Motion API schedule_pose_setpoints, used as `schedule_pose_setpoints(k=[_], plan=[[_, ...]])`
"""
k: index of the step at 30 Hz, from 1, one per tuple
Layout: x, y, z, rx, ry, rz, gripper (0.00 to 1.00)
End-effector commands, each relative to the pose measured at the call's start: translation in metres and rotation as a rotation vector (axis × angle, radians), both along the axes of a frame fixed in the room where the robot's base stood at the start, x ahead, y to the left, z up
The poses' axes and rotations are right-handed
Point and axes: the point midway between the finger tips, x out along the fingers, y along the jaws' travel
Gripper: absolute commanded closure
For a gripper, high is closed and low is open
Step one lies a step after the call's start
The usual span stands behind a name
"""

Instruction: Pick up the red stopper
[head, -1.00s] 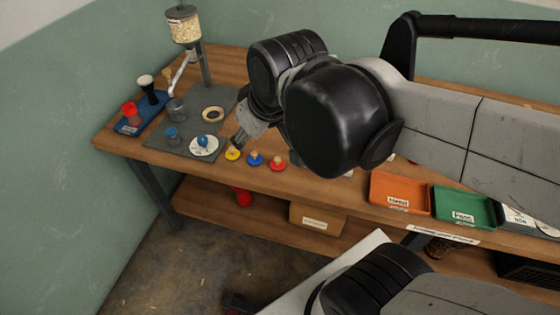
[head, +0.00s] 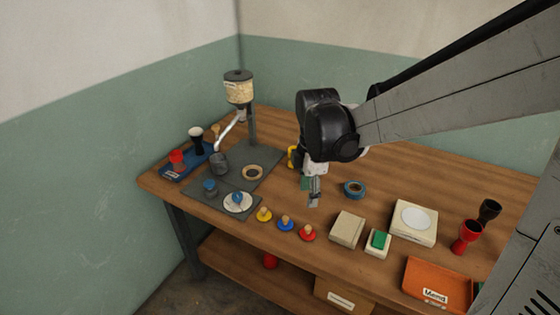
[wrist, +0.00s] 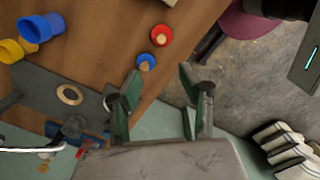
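The red stopper (head: 307,235), a red disc with a wooden knob, stands upright near the table's front edge, at the right end of a short row. The blue stopper (head: 285,225) and the yellow stopper (head: 264,215) are to its left. My gripper (head: 314,201) is above the table, behind the red stopper and apart from it. In the wrist view my gripper (wrist: 160,72) is open with nothing between its fingers. There the red stopper (wrist: 161,36) lies beyond the fingertips, with the blue stopper (wrist: 146,62) nearer. I cannot make out the yellow stopper there.
A cream box (head: 347,229) and a green block (head: 379,240) on a pale box stand right of the stoppers. A blue tape roll (head: 354,189) lies behind. The grey mat (head: 220,186) holds a white plate (head: 240,206). An orange tray (head: 437,279) is at right.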

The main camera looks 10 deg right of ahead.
Motion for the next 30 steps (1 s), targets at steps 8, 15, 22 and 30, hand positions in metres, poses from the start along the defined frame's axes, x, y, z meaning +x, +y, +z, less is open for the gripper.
schedule_pose_setpoints(k=[8,15,22,30], plan=[[0.007,0.000,-0.021,-0.001,0.032,0.086,0.61],[0.007,0.000,-0.064,-0.001,0.031,0.084,0.61],[0.007,0.000,-0.092,-0.001,0.031,0.083,0.61],[0.004,-0.002,-0.112,-0.001,0.031,0.082,0.61]])
